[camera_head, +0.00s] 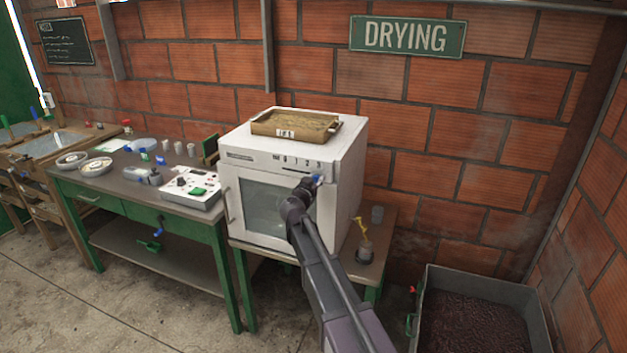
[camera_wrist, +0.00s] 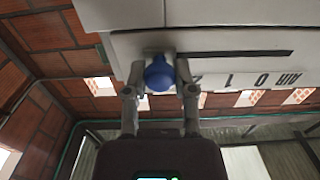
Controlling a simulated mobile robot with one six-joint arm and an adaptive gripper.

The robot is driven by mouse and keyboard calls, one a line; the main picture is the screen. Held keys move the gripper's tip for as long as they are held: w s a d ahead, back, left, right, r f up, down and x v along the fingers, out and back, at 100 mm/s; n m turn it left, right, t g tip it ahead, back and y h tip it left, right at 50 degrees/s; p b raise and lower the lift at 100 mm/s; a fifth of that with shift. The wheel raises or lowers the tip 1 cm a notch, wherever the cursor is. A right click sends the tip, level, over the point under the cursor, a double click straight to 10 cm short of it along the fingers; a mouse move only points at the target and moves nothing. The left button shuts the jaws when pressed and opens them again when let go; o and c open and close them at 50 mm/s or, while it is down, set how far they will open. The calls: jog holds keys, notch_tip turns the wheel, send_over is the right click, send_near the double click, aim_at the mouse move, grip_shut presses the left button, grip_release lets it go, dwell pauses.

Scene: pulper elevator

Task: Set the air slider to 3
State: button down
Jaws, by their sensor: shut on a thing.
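The white dryer (camera_head: 270,185) stands on a small table and has a row of small dark marks along its upper front panel. The air slider's blue knob (camera_head: 317,179) is at the right end of that row in the head view. In the wrist view the round blue knob (camera_wrist: 159,73) sits between the fingers of my gripper (camera_wrist: 160,92), which are shut on it. The panel appears upside down there. AIR, 0, 1 and 2 can be read; the mark behind the knob and finger is hidden. The dark slot (camera_wrist: 235,54) runs empty to the right of the knob.
A wooden tray (camera_head: 295,125) lies on top of the dryer. A green-framed bench (camera_head: 120,180) with dishes and a control box (camera_head: 190,187) is at the left. A dark-filled bin (camera_head: 475,310) stands on the floor at the lower right.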

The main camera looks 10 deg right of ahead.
jog(key=shift+c, duration=2.2)
grip_release()
jog(key=shift+s+d, duration=0.1)
jog(key=shift+d, duration=0.35)
jog(key=shift+a, duration=0.25)
jog(key=shift+s, duration=0.1)
jog(key=v, duration=1.2)
